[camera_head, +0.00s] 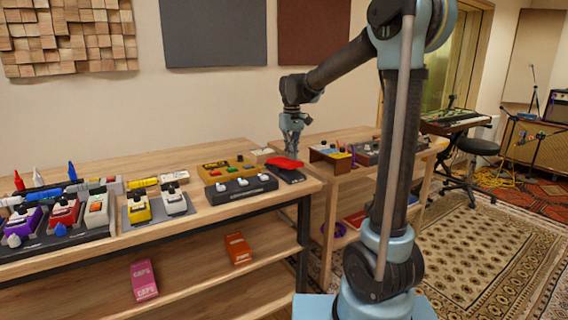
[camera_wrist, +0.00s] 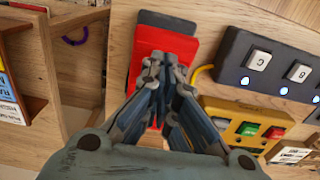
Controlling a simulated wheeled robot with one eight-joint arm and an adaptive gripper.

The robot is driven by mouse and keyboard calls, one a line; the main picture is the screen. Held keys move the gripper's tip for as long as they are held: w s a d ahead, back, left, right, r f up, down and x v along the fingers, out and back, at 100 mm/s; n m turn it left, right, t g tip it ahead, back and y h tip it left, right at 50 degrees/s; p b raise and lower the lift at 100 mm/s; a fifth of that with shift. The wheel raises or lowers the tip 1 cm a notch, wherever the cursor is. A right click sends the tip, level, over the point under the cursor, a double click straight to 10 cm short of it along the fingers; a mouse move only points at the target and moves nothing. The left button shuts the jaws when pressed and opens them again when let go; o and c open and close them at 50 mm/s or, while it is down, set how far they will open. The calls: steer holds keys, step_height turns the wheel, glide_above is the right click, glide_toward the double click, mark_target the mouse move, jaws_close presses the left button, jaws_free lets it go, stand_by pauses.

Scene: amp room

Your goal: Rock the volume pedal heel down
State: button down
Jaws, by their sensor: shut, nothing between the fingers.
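The volume pedal has a red treadle (camera_head: 284,162) on a black base (camera_head: 290,176). It lies near the right end of the long wooden table. In the wrist view its red treadle (camera_wrist: 173,42) is under my fingertips, with black (camera_wrist: 168,18) showing at the far end. My gripper (camera_head: 291,152) is shut and empty, pointing down just over the treadle. In the wrist view my gripper (camera_wrist: 164,62) covers the middle and near part of the pedal. I cannot tell whether the fingertips touch it, or its exact tilt.
A black footswitch box (camera_head: 240,189) and a yellow pedal unit (camera_head: 226,171) sit close left of the pedal. A yellow cable (camera_wrist: 202,72) runs beside it in the wrist view. A second table with a wooden-sided unit (camera_head: 330,155) stands to the right, past a gap.

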mark_target(291, 162)
steer(key=shift+f, duration=1.55)
stand_by(1.5)
steer(key=shift+r, duration=3.55)
